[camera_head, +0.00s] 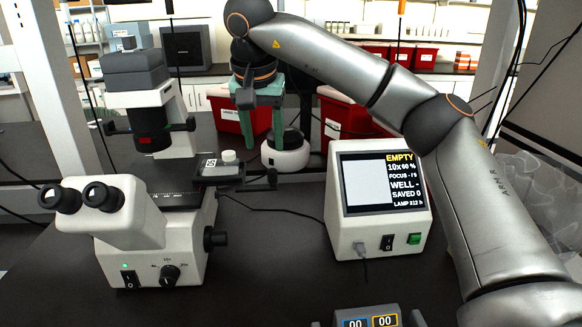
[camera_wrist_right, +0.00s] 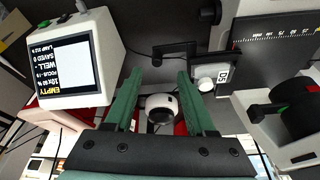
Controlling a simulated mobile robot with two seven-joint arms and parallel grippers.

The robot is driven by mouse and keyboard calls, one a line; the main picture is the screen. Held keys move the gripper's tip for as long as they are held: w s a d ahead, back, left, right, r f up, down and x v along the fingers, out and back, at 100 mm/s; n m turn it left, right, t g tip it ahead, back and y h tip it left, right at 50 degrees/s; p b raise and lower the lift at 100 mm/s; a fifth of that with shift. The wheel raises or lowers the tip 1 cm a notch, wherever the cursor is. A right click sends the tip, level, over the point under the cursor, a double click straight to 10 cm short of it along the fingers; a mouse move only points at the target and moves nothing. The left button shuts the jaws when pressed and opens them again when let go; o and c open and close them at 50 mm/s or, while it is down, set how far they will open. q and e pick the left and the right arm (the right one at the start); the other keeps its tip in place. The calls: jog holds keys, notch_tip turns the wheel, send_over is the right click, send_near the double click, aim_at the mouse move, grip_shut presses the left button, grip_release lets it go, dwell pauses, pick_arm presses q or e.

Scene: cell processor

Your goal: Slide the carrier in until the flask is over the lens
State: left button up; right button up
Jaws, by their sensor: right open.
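The dark carrier (camera_head: 236,179) sticks out from the right side of the microscope stage (camera_head: 160,190). A flask with a white cap and a small label (camera_head: 229,157) appears to sit on it; its clear body is hard to make out. The cap shows in the right wrist view (camera_wrist_right: 205,84). The carrier's dark end tab (camera_wrist_right: 174,48) lies just beyond my right fingertips in that view. My right gripper (camera_head: 262,140) points down near the carrier's outer end, open, with nothing between its green fingers (camera_wrist_right: 161,74). The lens is hidden under the stage. My left gripper is not in view.
A monitor box (camera_head: 335,222) reading "EMPTY" stands to the right, its cable crossing the bench. A small white device (camera_head: 286,157) stands behind the gripper. The microscope's lamp head (camera_head: 135,75) overhangs the stage. Red bins (camera_head: 345,118) are behind. Bench between microscope and monitor is mostly clear.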

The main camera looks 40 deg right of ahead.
aim_at(272, 170)
jog(key=shift+h, duration=0.4)
jog(key=x, duration=1.1)
jog(key=shift+w+d+r, duration=0.15)
jog(key=shift+w+d, duration=0.15)
jog(key=shift+w, duration=0.05)
grip_shut()
dwell(0.7)
